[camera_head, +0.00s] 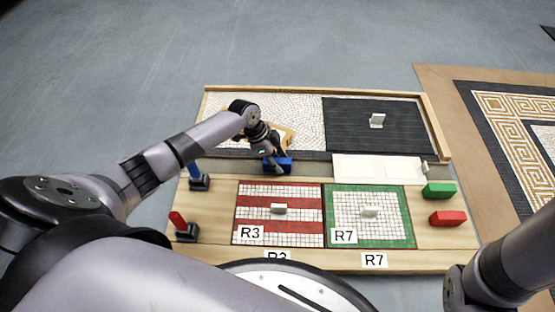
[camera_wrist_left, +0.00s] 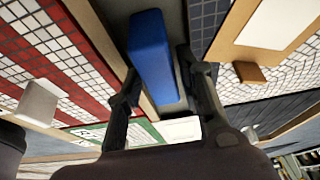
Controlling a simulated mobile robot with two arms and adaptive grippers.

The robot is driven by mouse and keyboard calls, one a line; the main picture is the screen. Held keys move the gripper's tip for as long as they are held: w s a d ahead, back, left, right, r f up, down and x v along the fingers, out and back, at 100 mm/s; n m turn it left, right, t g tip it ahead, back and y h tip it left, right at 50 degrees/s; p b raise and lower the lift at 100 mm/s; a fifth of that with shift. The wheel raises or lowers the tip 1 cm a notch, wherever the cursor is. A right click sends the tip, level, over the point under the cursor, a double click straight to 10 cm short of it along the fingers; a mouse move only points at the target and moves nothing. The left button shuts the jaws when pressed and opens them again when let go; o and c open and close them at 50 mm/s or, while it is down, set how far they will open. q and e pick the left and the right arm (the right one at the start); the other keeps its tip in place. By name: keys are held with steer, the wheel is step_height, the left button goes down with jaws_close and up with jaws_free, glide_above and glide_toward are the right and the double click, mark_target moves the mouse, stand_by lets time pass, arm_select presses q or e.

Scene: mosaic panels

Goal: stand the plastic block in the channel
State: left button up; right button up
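A blue block (camera_head: 284,165) is at the grey channel (camera_head: 313,171) between the back and front panels. In the left wrist view the blue block (camera_wrist_left: 150,55) is long and lies between my fingers. My left gripper (camera_head: 272,160) reaches down over it in the head view. In the wrist view the left gripper (camera_wrist_left: 157,75) has its fingers apart on either side of the block. A narrow gap shows beside the right finger; contact at the left finger is unclear. The block's underside is hidden. My right arm shows at the lower right, but its gripper is out of view.
A green block (camera_head: 439,190) and a red block (camera_head: 447,218) sit at the right edge. Blue (camera_head: 194,171) and red (camera_head: 178,219) handled tools stand at left. Front panels carry white handles.

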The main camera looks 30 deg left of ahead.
arm_select(q)
steer(key=shift+o, duration=0.7)
